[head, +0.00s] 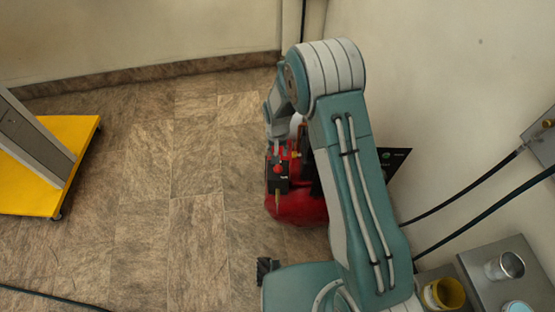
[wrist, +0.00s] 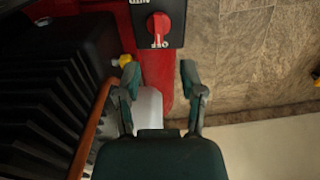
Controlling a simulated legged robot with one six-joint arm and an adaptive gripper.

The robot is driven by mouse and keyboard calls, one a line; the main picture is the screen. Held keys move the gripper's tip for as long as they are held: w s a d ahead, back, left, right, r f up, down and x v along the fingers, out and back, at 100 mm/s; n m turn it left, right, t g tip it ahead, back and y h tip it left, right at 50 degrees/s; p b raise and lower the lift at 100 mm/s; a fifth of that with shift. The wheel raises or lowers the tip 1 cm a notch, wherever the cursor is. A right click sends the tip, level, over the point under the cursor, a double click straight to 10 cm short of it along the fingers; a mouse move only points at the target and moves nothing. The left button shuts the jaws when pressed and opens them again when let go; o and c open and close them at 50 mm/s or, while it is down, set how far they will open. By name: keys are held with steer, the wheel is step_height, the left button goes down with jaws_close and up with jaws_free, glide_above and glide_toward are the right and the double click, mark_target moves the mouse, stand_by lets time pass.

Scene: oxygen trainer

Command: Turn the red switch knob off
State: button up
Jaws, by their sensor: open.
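The red switch knob (wrist: 159,27) is on a black switch box (wrist: 173,42) at the top middle of the wrist view. Light lettering shows just below the knob. In the head view the knob (head: 279,168) is a small red spot on the box, on top of a red machine (head: 297,207). My gripper (wrist: 160,77) is open, its two fingers spread in the wrist view, with the knob beyond the fingertips and apart from them. Nothing is between the fingers but the red machine and a pale part behind.
Black fins (wrist: 45,100) and an orange-brown pipe (wrist: 92,130) lie left of my gripper. A yellow wheeled platform (head: 70,135) stands at the far left. Cups stand on a grey surface (head: 480,270) at the lower right. The tiled floor (head: 150,200) between is clear.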

steer(key=shift+r, duration=1.55)
steer(key=shift+r, duration=0.1)
steer(key=s+d+r+t, duration=0.1)
steer(key=s+d+r, duration=0.1)
steer(key=r, duration=0.5)
steer(key=s+d+r+t, duration=0.1)
steer(key=s+d+r, duration=0.15)
steer(key=r, duration=0.55)
steer(key=s+d+r, duration=0.1)
steer(key=d+r, duration=0.2)
steer(key=r, duration=0.4)
steer(key=s+d+r+t, duration=0.1)
steer(key=s+d+r, duration=0.1)
steer(key=s+r, duration=0.2)
steer(key=s+d+r+t, duration=0.1)
steer(key=s+r, duration=0.3)
steer(key=s, duration=0.6)
steer(key=s+d+r+t, duration=0.1)
steer(key=s+d+r, duration=0.3)
steer(key=s, duration=0.3)
steer(key=shift+t, duration=0.3)
steer(key=shift+w+d, duration=0.1)
steer(key=shift+d, duration=0.1)
